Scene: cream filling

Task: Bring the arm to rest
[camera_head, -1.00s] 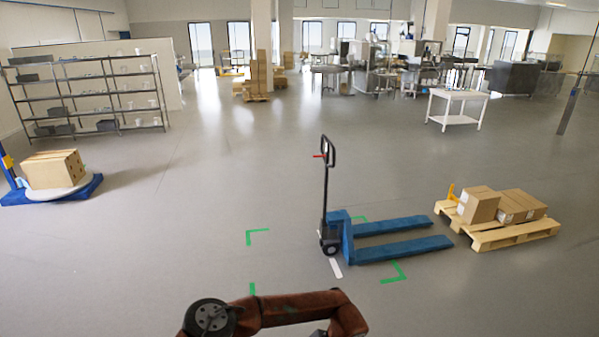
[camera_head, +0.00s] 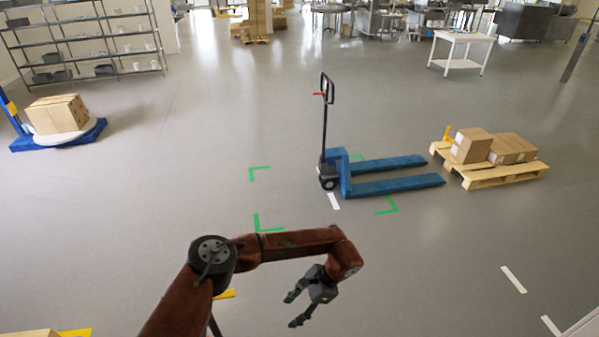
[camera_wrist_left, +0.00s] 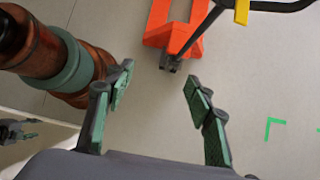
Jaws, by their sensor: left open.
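My left arm, reddish brown, comes in at the bottom of the head view and bends at the elbow. Its dark left gripper (camera_head: 293,310) hangs over bare floor, fingers pointing down and left. In the left wrist view the two green-padded fingers (camera_wrist_left: 158,82) are spread wide with nothing between them. A small dark shape with green (camera_wrist_left: 15,131) at the left edge of that view looks like my right gripper, but its jaws are too small to read. The right gripper does not show in the head view.
A blue pallet jack (camera_head: 390,187) stands beyond my arm, near green floor marks (camera_head: 264,222). A pallet (camera_head: 505,176) with cartons is to its right. A carton (camera_head: 58,114) sits on a blue-based stand at left. An orange pallet jack (camera_wrist_left: 160,35) shows in the wrist view.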

